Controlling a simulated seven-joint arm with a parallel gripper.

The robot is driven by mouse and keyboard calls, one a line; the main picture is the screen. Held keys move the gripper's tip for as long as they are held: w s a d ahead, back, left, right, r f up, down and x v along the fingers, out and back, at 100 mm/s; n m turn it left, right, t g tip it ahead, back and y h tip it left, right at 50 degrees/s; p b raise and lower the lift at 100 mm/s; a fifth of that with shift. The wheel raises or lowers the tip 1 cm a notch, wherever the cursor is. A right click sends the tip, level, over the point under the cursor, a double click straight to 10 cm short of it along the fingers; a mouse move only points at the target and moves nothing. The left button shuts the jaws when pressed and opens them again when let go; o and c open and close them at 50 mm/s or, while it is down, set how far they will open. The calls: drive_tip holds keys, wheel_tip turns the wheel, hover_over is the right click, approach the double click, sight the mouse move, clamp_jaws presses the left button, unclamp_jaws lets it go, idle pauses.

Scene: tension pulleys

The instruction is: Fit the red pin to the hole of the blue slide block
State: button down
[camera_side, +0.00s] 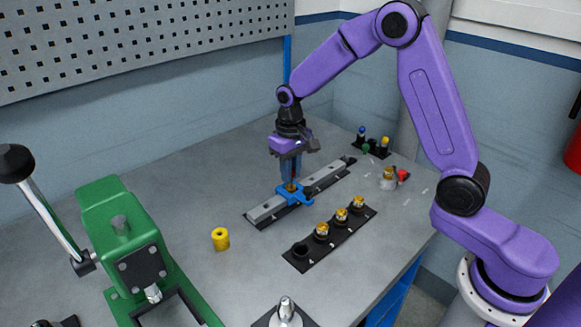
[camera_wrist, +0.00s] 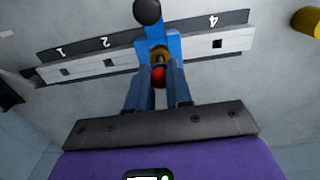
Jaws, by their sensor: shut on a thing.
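The blue slide block (camera_side: 297,197) sits on the grey slotted rail in the side view. In the wrist view the blue block (camera_wrist: 174,46) covers the rail between marks 2 and 4, with a brass-coloured part (camera_wrist: 158,51) at its middle. My gripper (camera_side: 290,181) points down just over the block. In the wrist view its blue fingers are shut on the red pin (camera_wrist: 158,76), whose round red end shows between them. The pin's lower end and the hole are hidden, so I cannot tell whether the pin is in the hole.
The rail (camera_side: 325,178) has numbered square holes. A black holder (camera_side: 300,263) with several brass pulleys lies in front. A yellow cylinder (camera_side: 220,239) stands left and a green press (camera_side: 125,245) at far left. A rack of coloured pins (camera_side: 372,146) stands behind. A black knob (camera_wrist: 147,11) is beside the block.

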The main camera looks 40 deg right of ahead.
drive_tip(key=shift+f, duration=0.65)
drive_tip(key=shift+f, duration=0.6)
idle(0.5)
drive_tip(key=c, duration=1)
unclamp_jaws()
drive_tip(key=shift+o, duration=0.2)
wheel_tip(320, 180, up, 17)
drive_tip(key=shift+r, duration=0.2)
